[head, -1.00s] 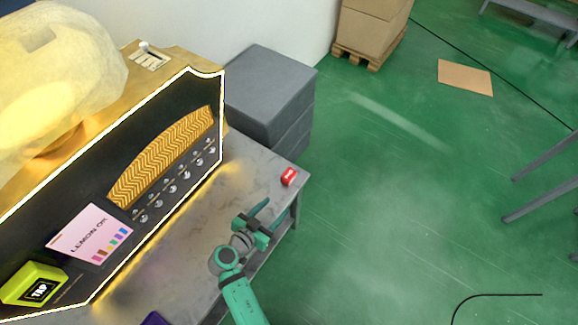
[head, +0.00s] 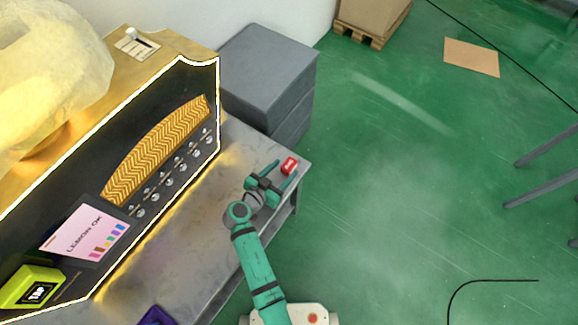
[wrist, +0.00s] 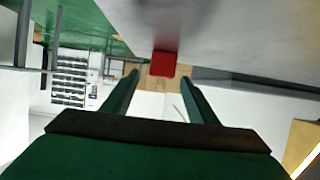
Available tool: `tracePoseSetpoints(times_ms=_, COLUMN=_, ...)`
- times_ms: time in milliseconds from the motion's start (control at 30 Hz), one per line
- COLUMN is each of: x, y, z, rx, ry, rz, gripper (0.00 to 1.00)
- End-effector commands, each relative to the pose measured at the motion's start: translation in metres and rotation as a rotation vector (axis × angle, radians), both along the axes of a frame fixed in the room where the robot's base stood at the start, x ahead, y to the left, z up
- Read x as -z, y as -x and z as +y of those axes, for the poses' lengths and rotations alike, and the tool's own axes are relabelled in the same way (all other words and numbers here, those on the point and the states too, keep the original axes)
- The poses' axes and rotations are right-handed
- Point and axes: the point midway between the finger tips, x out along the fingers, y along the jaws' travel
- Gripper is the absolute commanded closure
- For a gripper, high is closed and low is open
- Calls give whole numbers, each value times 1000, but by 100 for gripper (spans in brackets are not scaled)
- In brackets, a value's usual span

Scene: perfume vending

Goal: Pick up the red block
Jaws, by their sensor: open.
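The red block (head: 289,166) has white marking on it and sits near the far right corner of the grey table (head: 205,215). It also shows in the wrist view (wrist: 164,64), ahead of and between the fingertips. My gripper (head: 281,176) is open and empty, low over the table just short of the block, with its fingers pointing towards it. In the wrist view the two green fingers (wrist: 160,80) are spread apart, and the block is beyond their tips.
The black perfume machine (head: 150,165) with a glowing edge stands along the table's left side. A grey box stack (head: 265,75) is behind the table's far end. A purple object (head: 155,316) lies at the near end. Green floor is open to the right.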

Motion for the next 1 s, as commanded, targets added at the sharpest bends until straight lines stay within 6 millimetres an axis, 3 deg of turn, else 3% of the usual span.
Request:
tracePoseSetpoints(times_ms=300, x=14, y=-31, z=-22, rx=1, ry=0, rz=1, gripper=47)
tracePoseSetpoints(times_ms=600, x=16, y=-34, z=-24, rx=-1, ry=0, rz=0, gripper=47)
tracePoseSetpoints(times_ms=800, x=15, y=-33, z=-24, rx=-1, ry=0, rz=0, gripper=91)
tracePoseSetpoints(times_ms=1000, x=15, y=-33, z=-24, rx=-1, ry=0, rz=0, gripper=91)
